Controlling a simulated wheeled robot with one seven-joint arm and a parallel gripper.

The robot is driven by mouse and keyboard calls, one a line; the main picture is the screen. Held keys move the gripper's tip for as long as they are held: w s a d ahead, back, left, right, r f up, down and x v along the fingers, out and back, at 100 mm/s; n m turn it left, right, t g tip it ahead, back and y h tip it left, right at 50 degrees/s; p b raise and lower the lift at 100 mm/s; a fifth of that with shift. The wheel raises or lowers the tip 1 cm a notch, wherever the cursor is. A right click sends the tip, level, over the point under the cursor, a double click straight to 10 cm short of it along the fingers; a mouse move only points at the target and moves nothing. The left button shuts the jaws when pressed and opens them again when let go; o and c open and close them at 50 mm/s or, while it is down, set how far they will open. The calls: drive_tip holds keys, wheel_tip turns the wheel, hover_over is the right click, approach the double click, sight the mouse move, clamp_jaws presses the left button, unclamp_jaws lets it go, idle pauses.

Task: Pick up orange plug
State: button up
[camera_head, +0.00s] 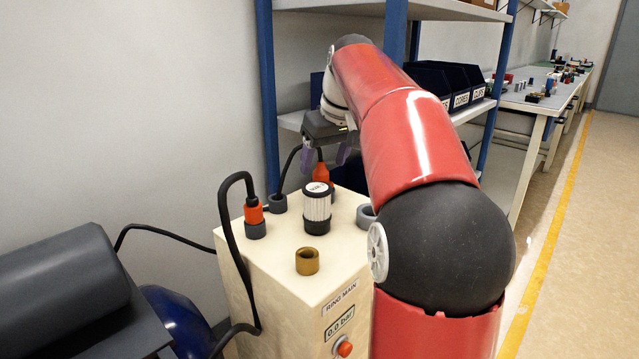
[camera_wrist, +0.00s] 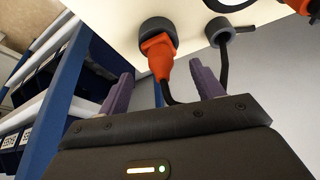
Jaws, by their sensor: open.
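An orange plug (camera_head: 321,173) with a black cable stands at the back of the cream box top (camera_head: 283,270), just below my gripper (camera_head: 326,160). In the wrist view the same plug (camera_wrist: 158,55) sits at a dark ring socket (camera_wrist: 158,29). My gripper (camera_wrist: 160,72) is open, with one purple finger on each side of the plug's line; I cannot tell whether either touches it. A second orange plug (camera_head: 254,213) with a thick black cable stands in a dark socket at the left of the box top.
A white ribbed cylinder (camera_head: 317,205) with a black base stands mid-box, close in front of the gripper. A brass ring (camera_head: 307,261) and grey ring sockets (camera_head: 278,203) (camera_head: 366,215) are nearby. A blue-framed shelf (camera_head: 268,100) with dark bins (camera_head: 455,85) stands behind.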

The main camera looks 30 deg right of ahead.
sight(321, 180)
drive_tip(key=shift+a+x, duration=0.1)
drive_tip(key=shift+x, duration=0.85)
drive_tip(key=shift+a+x, duration=0.15)
drive_tip(key=shift+x, duration=0.85)
drive_tip(key=c, duration=1.2)
drive_tip(key=shift+r, duration=0.1)
